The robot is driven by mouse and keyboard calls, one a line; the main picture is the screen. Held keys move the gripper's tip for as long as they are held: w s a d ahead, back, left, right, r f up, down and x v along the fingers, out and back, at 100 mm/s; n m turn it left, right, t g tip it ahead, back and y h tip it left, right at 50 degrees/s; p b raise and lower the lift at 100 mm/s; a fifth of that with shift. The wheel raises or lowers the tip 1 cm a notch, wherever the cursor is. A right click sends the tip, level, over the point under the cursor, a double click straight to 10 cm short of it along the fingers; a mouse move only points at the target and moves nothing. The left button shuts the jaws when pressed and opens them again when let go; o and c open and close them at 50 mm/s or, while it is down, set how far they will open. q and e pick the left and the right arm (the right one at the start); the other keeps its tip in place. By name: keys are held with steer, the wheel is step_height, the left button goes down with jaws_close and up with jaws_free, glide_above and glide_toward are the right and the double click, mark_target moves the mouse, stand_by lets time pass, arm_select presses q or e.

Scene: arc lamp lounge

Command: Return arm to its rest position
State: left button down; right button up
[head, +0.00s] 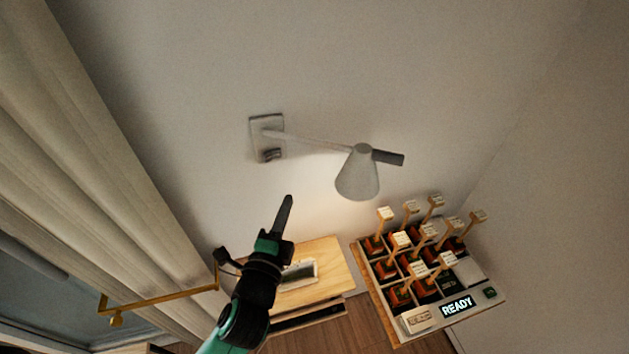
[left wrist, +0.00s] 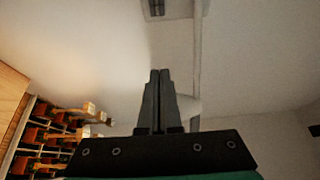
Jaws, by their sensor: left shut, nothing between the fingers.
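My left gripper (head: 287,203) points up toward the wall in the head view, its arm coming in from below. In the left wrist view its two dark fingers (left wrist: 159,74) lie together, shut with nothing between them. A pale wall lamp with a cone shade (head: 358,174) reaches to the right from its square wall plate (head: 267,137). The gripper is below and left of the shade in the picture, apart from it. In the left wrist view the lamp's arm (left wrist: 198,60) runs behind the fingers. My right gripper is not in view.
A wooden table (head: 331,262) with a framed panel (head: 299,273) lies behind my left arm. A rack (head: 470,315) of several wood-handled pieces with a "READY" display stands right. A brass bar (head: 160,299) and curtain (head: 90,150) are left. The upper wall is clear.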

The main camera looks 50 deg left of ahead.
arm_select(q)
steer(key=w+d+r+n+t, duration=0.2)
steer(key=r, duration=0.6)
steer(key=w+d+r+n+t, duration=0.1)
steer(key=w+d+r+t, duration=0.15)
steer(key=r, duration=0.65)
steer(key=w+d+r+n+t, duration=0.2)
steer(key=r, duration=0.6)
steer(key=s+d+r+n+t+h, duration=0.2)
steer(key=d+r+t+h, duration=0.1)
steer(key=d+r+h, duration=0.3)
steer(key=s+d+r+n+t+h, duration=0.1)
steer(key=d+r+t+h, duration=0.3)
steer(key=r+h, duration=0.4)
steer(key=shift+s+d+r+n, duration=0.4)
steer(key=shift+s+d+r, duration=0.35)
steer(key=shift+s+d, duration=0.15)
